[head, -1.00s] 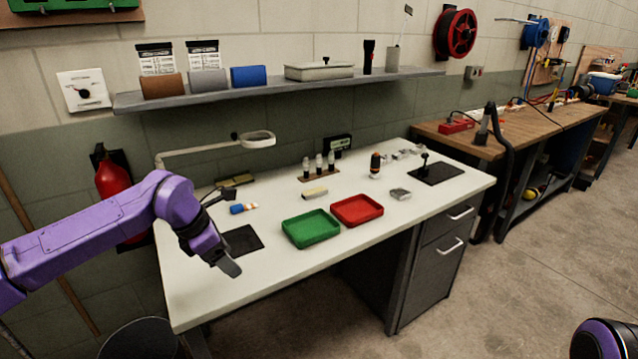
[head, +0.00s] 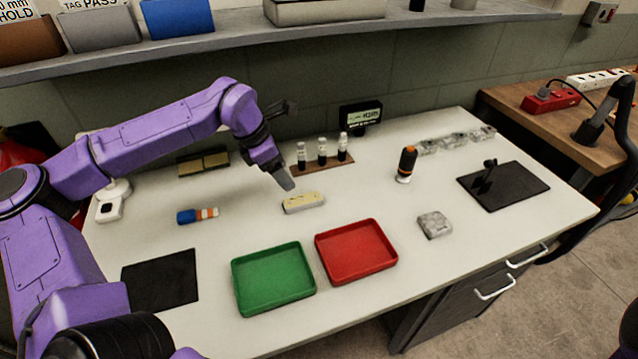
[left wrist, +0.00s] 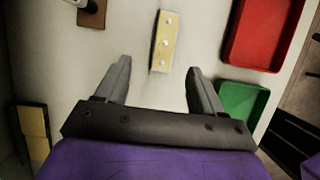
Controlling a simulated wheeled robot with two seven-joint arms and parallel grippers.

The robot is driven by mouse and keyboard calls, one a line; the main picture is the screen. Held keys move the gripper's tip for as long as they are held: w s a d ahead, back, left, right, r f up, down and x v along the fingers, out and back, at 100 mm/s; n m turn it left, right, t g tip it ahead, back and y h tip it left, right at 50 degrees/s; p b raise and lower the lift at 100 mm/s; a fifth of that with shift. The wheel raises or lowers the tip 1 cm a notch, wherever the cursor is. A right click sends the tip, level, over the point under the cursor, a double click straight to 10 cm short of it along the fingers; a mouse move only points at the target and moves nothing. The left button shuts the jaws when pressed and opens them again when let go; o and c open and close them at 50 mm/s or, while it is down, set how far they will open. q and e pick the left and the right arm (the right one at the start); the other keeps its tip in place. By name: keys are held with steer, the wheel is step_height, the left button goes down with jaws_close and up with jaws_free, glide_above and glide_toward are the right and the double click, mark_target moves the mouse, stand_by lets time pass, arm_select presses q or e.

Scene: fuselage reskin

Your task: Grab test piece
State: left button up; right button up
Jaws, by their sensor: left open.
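A pale yellow bar with small round marks (head: 303,203), apparently the test piece, lies flat on the white bench behind the trays. It also shows in the left wrist view (left wrist: 165,42), beyond the fingertips and roughly lined up with the gap between them. My left gripper (head: 287,184) points down just behind and left of the bar in the head view. In the left wrist view its two fingers (left wrist: 158,68) are spread with nothing between them. My right gripper is not in view.
A green tray (head: 273,279) and a red tray (head: 356,251) stand in front of the bar. Small bottles on a brown rack (head: 322,163) stand close behind it. A blue-and-orange item (head: 197,215) lies left; a grey block (head: 435,225) lies right.

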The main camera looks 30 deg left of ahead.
mark_target(302, 199)
arm_select(q)
steer(key=x, duration=0.9)
steer(key=shift+s+d+f, duration=0.15)
steer(key=shift+d+f, duration=0.15)
steer(key=shift+d, duration=0.2)
steer(key=shift+f, duration=0.1)
steer(key=c, duration=1.1)
